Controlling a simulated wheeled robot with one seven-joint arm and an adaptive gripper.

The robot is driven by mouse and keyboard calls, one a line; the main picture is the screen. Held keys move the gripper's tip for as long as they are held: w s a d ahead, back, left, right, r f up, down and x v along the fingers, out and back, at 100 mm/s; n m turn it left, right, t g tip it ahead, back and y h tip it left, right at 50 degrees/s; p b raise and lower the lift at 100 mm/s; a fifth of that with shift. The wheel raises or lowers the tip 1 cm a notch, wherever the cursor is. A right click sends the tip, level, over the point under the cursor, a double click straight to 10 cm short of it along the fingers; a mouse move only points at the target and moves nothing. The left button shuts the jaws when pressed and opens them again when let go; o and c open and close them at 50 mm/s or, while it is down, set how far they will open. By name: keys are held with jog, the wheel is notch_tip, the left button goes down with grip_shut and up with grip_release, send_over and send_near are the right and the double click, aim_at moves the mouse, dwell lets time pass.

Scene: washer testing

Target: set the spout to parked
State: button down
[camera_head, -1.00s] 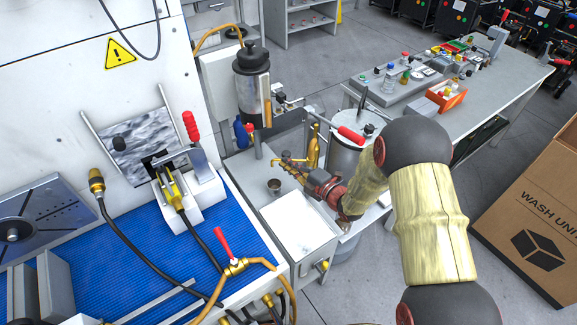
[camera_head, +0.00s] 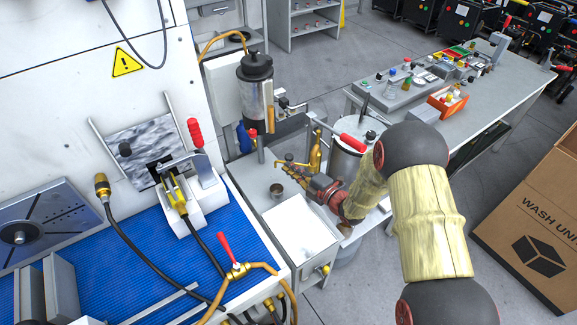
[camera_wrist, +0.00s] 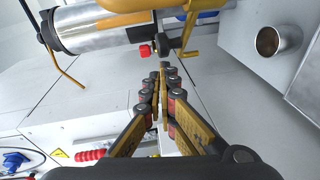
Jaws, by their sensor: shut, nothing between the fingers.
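A thin bent yellow tube, which looks like the spout (camera_head: 292,162), sits low on the bench below the silver canister (camera_head: 256,92). In the wrist view the spout (camera_wrist: 188,38) stands just beyond my fingertips, with its bent end turned down. My gripper (camera_head: 282,170) is shut and empty beside it; contact cannot be told. The shut fingertips also show in the wrist view (camera_wrist: 164,72). A red knob (camera_wrist: 145,50) lies just past the fingertips. A small metal cup (camera_head: 276,189) stands on the bench; it also shows at the upper right in the wrist view (camera_wrist: 268,42).
A white square plate (camera_head: 302,228) lies in front. A blue mat (camera_head: 140,245) with clamps and hoses is at left. A cardboard box (camera_head: 535,205) is at right.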

jog(key=v, duration=1)
jog(key=shift+s+d, duration=0.2)
jog(key=shift+s, duration=0.05)
